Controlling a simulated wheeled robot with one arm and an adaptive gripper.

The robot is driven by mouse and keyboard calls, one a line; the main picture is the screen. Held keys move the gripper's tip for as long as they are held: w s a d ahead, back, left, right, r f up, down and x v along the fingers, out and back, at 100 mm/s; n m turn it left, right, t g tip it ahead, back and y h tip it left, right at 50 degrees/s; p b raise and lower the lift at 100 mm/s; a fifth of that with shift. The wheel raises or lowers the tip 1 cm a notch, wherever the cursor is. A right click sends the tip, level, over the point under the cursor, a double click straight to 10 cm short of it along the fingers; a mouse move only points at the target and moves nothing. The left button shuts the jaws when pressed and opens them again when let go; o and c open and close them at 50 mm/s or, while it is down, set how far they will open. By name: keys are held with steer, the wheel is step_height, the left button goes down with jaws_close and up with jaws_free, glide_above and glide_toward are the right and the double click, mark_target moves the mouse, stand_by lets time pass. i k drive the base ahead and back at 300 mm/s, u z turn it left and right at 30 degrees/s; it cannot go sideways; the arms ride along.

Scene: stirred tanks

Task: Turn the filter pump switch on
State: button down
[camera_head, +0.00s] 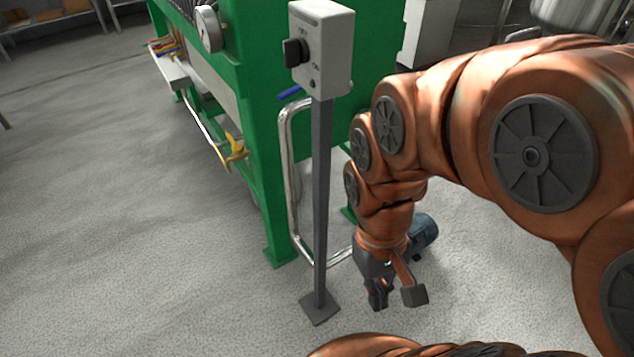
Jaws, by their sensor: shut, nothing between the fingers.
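The switch box (330,55) is a light grey box on top of a thin grey post with a square foot. A black rotary knob (294,52) sticks out of its front face. Small lettering stands by the knob, with what reads as ON at its lower right; the knob's exact setting is hard to tell. My gripper (378,302) hangs low near the floor, right of the post's foot and well below the box. It points down, is shut and empty, and touches neither post nor knob.
A green frame (262,130) with a round gauge (207,28) and a yellow valve handle (233,150) stands behind and left of the post. A bent metal pipe (288,170) runs close behind the post. A blue motor-like part (424,232) lies behind my gripper. The left floor is clear.

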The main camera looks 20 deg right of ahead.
mark_target(296, 50)
steer(key=u, duration=0.05)
steer(key=k, duration=0.5)
steer(key=u, duration=1.65)
steer(key=i, duration=0.4)
steer(key=u, duration=0.4)
